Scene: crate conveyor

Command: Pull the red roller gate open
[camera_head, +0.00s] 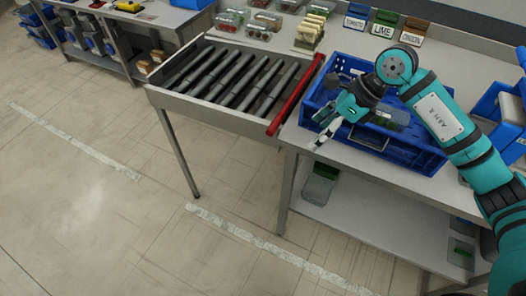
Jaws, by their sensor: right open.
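The red roller gate (295,95) is a long red bar along the right end of the roller conveyor (228,75), between the rollers and a blue crate (425,158). My right gripper (324,136) is open and empty. It hangs over the crate's left front corner, just right of the gate's near end, with its fingers pointing down and left. A gap shows between the fingers and the bar in this view; their height difference is hard to tell. My left gripper is not in view.
Several clear packs (230,20) stand behind the rollers. More blue crates (505,105) are at the right. The rollers are empty, and the floor in front is clear.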

